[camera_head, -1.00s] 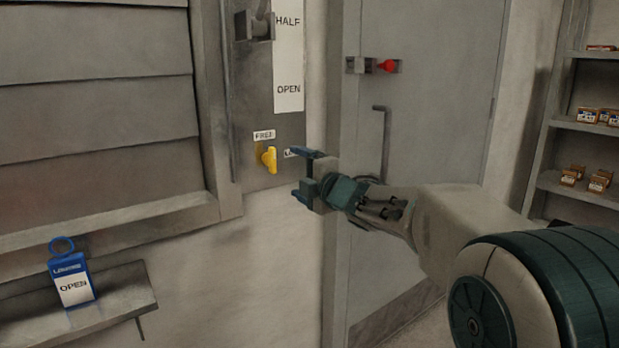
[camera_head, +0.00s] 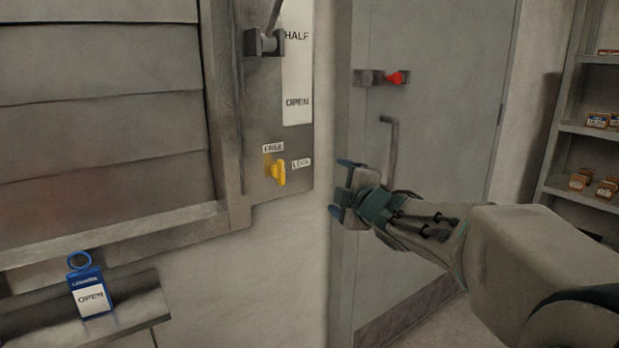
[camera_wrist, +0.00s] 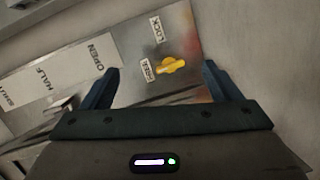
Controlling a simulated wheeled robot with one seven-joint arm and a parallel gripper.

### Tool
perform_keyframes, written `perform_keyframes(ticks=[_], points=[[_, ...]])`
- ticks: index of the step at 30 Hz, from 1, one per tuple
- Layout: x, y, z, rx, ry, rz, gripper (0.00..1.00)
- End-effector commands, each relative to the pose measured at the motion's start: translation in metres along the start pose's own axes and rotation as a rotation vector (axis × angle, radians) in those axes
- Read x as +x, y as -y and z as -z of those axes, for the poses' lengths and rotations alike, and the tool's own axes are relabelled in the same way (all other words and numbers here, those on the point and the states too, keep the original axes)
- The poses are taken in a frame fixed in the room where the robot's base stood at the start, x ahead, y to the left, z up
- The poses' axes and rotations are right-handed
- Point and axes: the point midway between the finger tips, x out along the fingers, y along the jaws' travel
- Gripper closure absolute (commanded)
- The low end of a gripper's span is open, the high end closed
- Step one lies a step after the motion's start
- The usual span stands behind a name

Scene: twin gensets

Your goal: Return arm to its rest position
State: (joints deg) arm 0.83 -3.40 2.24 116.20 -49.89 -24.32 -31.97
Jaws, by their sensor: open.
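My gripper (camera_head: 341,187) is open and empty in the head view, in front of the grey door's left edge. It stands to the right of the yellow latch knob (camera_head: 276,171) and apart from it. In the wrist view my gripper (camera_wrist: 160,88) shows its two blue fingers spread wide. The yellow knob (camera_wrist: 171,66) lies beyond the fingers there, with nothing between them.
A metal panel (camera_head: 295,140) carries the knob, FREE and LOCK labels and a HALF/OPEN strip (camera_head: 297,65). A grey door (camera_head: 440,90) has a handle (camera_head: 390,150) and red knob (camera_head: 396,78). Shelves (camera_head: 590,130) are right.

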Motion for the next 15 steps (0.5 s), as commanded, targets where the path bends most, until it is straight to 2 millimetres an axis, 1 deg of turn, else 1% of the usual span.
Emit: perform_keyframes(ticks=[1,5,7,10,14,15], points=[[-0.014,-0.022,-0.004,0.071,0.069,0.021,0.16],[-0.049,-0.028,-0.026,0.282,0.26,0.086,0.16],[-0.071,-0.028,-0.035,0.398,0.361,0.123,0.16],[-0.104,-0.024,-0.043,0.564,0.501,0.178,0.16],[-0.153,-0.014,-0.044,0.781,0.681,0.256,0.16],[-0.168,-0.011,-0.042,0.846,0.735,0.281,0.16]])
